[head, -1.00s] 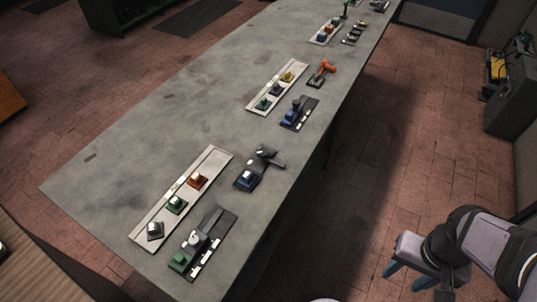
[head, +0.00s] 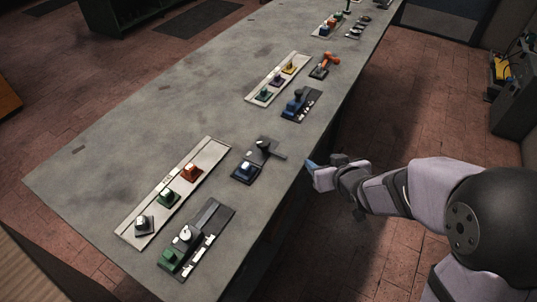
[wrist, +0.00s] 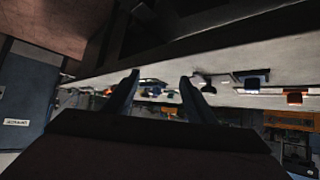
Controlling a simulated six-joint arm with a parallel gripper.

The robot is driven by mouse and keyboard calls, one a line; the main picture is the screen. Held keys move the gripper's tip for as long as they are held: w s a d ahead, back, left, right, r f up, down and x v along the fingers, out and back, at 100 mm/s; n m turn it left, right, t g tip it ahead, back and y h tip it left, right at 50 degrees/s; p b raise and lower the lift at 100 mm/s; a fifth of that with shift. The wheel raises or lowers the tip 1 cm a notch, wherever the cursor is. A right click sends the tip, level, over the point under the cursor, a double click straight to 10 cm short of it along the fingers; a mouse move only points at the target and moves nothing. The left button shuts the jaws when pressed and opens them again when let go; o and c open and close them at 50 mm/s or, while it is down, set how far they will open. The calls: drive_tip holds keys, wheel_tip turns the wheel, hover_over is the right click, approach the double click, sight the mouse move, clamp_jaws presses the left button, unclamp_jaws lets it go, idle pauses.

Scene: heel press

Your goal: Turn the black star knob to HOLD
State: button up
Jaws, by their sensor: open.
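The bench surface slants across the upper part of that view, and the knob cannot be picked out there.
A pale strip (head: 214,150) with green and red knobs lies left of the black knob. A dark panel (head: 219,217) with a green block is nearer. Farther along are a blue unit (head: 298,104) and an orange handle (head: 327,61). The bench's left side (head: 130,120) is mostly clear.

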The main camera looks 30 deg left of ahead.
sight(265, 144)
drive_tip(key=s+a+n+y, duration=0.1)
drive_tip(key=a, duration=0.3)
drive_tip(key=s+a+n+y+b, duration=0.1)
drive_tip(key=a+y, duration=0.1)
drive_tip(key=a, duration=0.2)
drive_tip(key=s+a+y, duration=0.1)
drive_tip(key=s+a, duration=0.1)
drive_tip(key=a, duration=0.2)
drive_tip(key=shift+r+n+g+y, duration=0.1)
drive_tip(key=shift+n+g+y, duration=0.2)
drive_tip(key=shift+n+g, duration=0.1)
drive_tip(key=shift+x, duration=3.6)
drive_tip(key=shift+w+d, duration=0.1)
drive_tip(key=shift+d, duration=0.05)
drive_tip(key=shift+c, duration=0.6)
clamp_jaws()
